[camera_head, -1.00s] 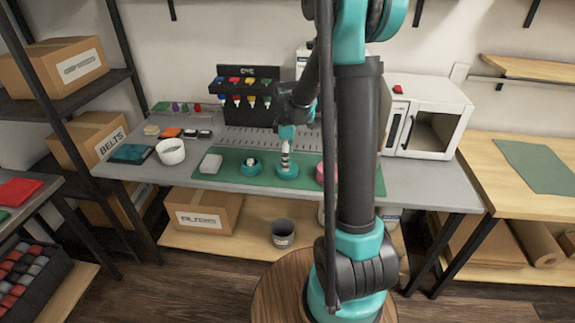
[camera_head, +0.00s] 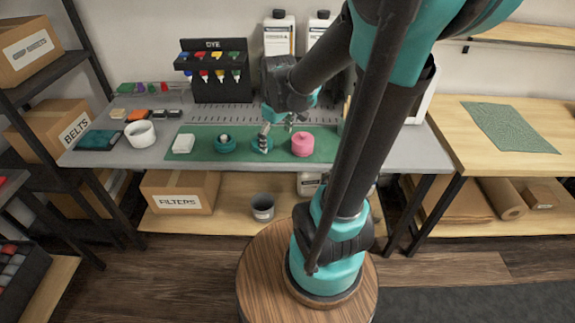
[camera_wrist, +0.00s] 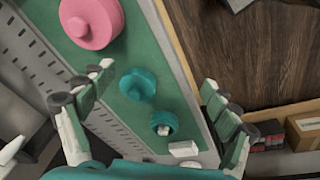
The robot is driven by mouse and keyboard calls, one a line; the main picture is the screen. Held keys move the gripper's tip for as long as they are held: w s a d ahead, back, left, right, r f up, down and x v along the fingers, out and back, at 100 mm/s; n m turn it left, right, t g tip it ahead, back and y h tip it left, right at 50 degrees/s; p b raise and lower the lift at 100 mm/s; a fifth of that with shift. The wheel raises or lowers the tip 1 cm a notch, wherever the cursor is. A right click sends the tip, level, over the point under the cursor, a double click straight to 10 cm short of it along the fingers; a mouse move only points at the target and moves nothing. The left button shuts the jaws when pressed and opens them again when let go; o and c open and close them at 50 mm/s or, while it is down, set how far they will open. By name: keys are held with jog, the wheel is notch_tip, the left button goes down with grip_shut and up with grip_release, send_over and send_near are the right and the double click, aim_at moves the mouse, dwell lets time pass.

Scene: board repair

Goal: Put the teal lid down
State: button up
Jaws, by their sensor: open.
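The teal lid (camera_head: 258,147), a round disc with a knob, lies on the green mat (camera_head: 203,154). It also shows in the wrist view (camera_wrist: 138,86), between my fingers in the picture. My gripper (camera_head: 280,131) is open above the mat near the lid, and one finger partly hides the lid in the head view. In the wrist view my gripper (camera_wrist: 155,95) has its fingers spread wide, with nothing between the tips. An open teal jar (camera_head: 224,144) with something pale inside stands left of the lid; the wrist view shows it too (camera_wrist: 164,123).
A pink lidded jar (camera_head: 302,144) stands close to the right of the teal lid. A white block (camera_head: 183,143) lies on the mat's left part, and a white cup (camera_head: 141,134) stands beyond it. The dye rack (camera_head: 212,75) and white bottles (camera_head: 279,38) stand behind.

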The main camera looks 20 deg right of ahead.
jog(key=s+f+m+t, duration=0.1)
jog(key=s+f+m, duration=0.1)
jog(key=s, duration=0.3)
jog(key=s+d+f+m+t, duration=0.1)
jog(key=s+f+m, duration=0.2)
jog(key=s+m, duration=0.1)
jog(key=shift+s+d+m, duration=0.2)
jog(key=shift+s+m, duration=0.2)
jog(key=shift+s, duration=0.3)
